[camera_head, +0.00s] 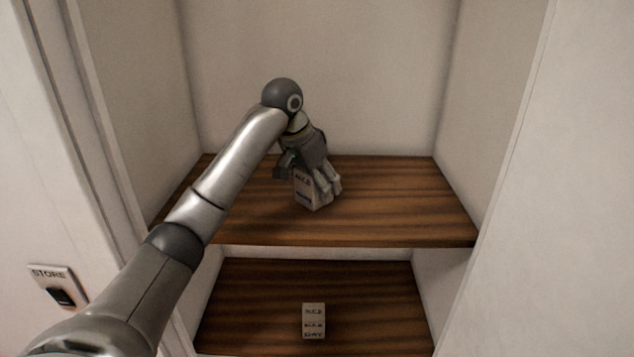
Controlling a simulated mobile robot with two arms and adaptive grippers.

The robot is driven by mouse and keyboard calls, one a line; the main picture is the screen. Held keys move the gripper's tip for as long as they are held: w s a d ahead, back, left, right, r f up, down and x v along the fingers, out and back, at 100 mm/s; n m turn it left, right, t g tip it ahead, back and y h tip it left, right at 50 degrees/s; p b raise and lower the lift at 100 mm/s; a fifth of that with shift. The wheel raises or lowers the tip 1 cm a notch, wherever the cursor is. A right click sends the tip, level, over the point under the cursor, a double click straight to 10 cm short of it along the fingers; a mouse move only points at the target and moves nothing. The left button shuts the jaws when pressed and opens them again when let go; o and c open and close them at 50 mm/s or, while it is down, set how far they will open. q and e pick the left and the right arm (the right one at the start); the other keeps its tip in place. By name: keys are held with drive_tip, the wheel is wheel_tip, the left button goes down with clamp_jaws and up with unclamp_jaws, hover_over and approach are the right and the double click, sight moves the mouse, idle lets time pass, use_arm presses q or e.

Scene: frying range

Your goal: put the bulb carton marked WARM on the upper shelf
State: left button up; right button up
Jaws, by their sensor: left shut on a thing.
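My left gripper (318,182) is over the upper shelf (400,205) and is shut on a small pale carton (304,189). The carton is at the shelf surface, near the middle. I cannot tell whether it touches the wood. Its face carries dark lettering, too small to read surely, and the fingers hide part of it. Another small pale carton (314,321) stands on the lower shelf (250,310), with printed lines that are also hard to read. My right gripper is not in view.
White side walls (505,130) and a back wall enclose the wooden shelves. A switch plate marked STORE (58,286) is on the wall at the left. The upper shelf is clear to the right of the carton.

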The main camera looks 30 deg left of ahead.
use_arm(q)
drive_tip(key=shift+s, duration=0.1)
drive_tip(key=shift+d, duration=0.1)
drive_tip(key=o, duration=1.1)
drive_tip(key=shift+f, duration=0.1)
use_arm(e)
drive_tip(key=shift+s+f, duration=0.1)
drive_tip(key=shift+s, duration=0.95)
use_arm(q)
drive_tip(key=shift+r, duration=0.2)
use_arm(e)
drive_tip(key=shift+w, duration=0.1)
use_arm(q)
drive_tip(key=shift+r, duration=0.2)
drive_tip(key=b+v, duration=0.2)
drive_tip(key=v, duration=0.2)
drive_tip(key=shift+s+r, duration=0.1)
drive_tip(key=shift+r, duration=0.05)
drive_tip(key=v, duration=0.7)
drive_tip(key=shift+r, duration=0.15)
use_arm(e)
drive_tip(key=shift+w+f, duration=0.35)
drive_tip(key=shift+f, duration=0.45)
